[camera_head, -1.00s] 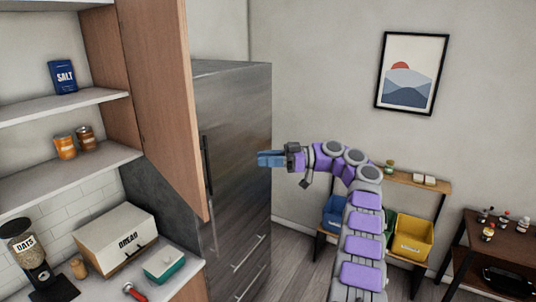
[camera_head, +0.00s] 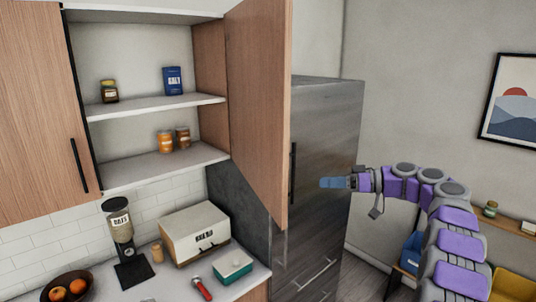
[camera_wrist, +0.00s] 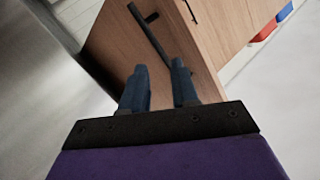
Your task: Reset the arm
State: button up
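My gripper (camera_head: 332,183) is at the end of my purple and grey arm, raised in front of the dark steel fridge (camera_head: 325,130). In the wrist view, its two blue fingers (camera_wrist: 160,82) are apart with nothing between them. The open wooden cabinet door (camera_head: 262,110) is to the left of the gripper. It also shows in the wrist view (camera_wrist: 200,50), with a dark bar handle (camera_wrist: 150,35) beyond the fingertips. I cannot tell the exact gap to the door.
Open shelves hold a blue salt box (camera_head: 173,80) and jars (camera_head: 165,141). On the counter are an oats dispenser (camera_head: 120,225), a bread box (camera_head: 196,234), a green-based container (camera_head: 233,266) and a fruit bowl (camera_head: 66,288). A low shelf (camera_head: 513,224) stands right, behind my arm.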

jog(key=s+a+f+m+g+h+b, duration=0.25)
jog(key=s+a+f+m+b, duration=0.2)
jog(key=s+a+f, duration=0.4)
jog(key=s+a+f+m+g+h+b, duration=0.1)
jog(key=s+a+f+m+h+b, duration=0.4)
jog(key=s+f, duration=0.65)
jog(key=s+d+f+g+h+b, duration=0.1)
jog(key=s+d+f+h+b, duration=0.1)
jog(key=s+f, duration=0.4)
jog(key=s+d+f+h+b, duration=0.3)
jog(key=s+f+b, duration=0.2)
jog(key=s, duration=1.1)
jog(key=s+d+f+g+h+b, duration=0.1)
jog(key=s+d+f+h+b, duration=0.2)
jog(key=s+f, duration=0.6)
jog(key=shift+s+d+m+g, duration=0.35)
jog(key=shift+s, duration=0.85)
jog(key=shift+a, duration=0.15)
